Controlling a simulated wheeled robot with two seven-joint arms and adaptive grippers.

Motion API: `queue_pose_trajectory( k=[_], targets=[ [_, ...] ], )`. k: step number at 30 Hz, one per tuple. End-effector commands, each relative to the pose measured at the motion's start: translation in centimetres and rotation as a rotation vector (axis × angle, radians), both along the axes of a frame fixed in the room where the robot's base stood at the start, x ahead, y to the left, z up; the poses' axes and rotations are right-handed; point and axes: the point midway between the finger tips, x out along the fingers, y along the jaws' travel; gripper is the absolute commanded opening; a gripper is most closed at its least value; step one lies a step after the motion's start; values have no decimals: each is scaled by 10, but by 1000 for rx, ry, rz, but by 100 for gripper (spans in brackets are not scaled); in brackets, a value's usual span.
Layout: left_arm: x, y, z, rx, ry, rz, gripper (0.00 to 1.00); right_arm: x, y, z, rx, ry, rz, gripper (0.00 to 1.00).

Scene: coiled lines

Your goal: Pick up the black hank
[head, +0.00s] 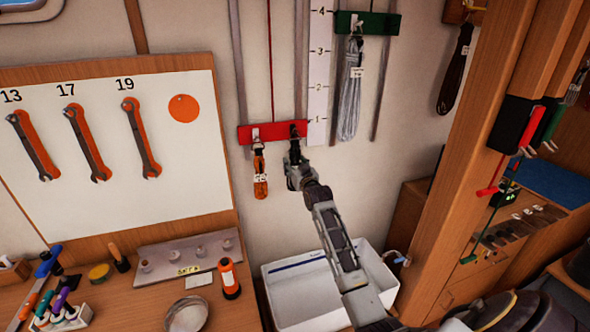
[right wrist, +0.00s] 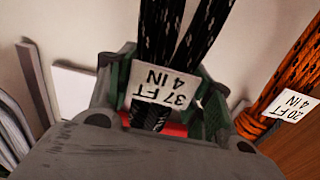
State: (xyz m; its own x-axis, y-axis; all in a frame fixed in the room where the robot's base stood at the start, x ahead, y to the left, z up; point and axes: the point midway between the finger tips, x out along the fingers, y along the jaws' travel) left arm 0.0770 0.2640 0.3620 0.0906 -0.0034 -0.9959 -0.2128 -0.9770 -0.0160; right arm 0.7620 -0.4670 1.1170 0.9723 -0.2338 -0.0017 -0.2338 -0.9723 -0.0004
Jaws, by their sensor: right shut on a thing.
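My left gripper is not in view.
An orange hank (head: 260,176) hangs close to the left of my right gripper. A grey hank (head: 351,90) hangs from a green bar (head: 368,23) at upper right. A dark hank (head: 455,70) hangs further right, near a wooden post (head: 462,190). A white bin (head: 300,300) stands below.

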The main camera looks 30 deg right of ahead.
Motion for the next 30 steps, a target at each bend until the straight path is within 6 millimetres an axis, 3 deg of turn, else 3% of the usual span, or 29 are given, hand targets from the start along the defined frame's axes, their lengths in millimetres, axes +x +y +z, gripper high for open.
queue_pose_trajectory(
  k=[11, 30],
  targets=[
    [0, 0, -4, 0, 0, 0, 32, -31, 8, 2, -1, -3, 0, 16],
    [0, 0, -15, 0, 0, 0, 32, -117, 28, 2, -2, -3, 0, 16]
  ],
)
